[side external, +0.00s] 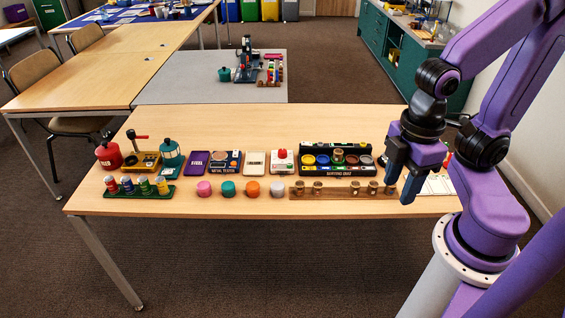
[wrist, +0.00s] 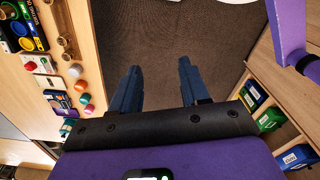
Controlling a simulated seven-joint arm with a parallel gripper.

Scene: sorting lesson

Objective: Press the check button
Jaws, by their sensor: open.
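The check button is a red knob (side external: 282,154) on a small white box (side external: 283,168), in the middle of the row on the table in the side view. In the wrist view the red knob (wrist: 31,66) shows small near the left edge. My gripper (side external: 400,186) is over the right part of the table in the side view, well to the right of the button. In the wrist view its two fingers (wrist: 158,68) are spread apart with only floor between them. Nothing touches the button.
The black sorting tray (side external: 337,172) stands between the button and my gripper. A wooden strip with metal pieces (side external: 343,190) lies in front of it. The table's back is clear.

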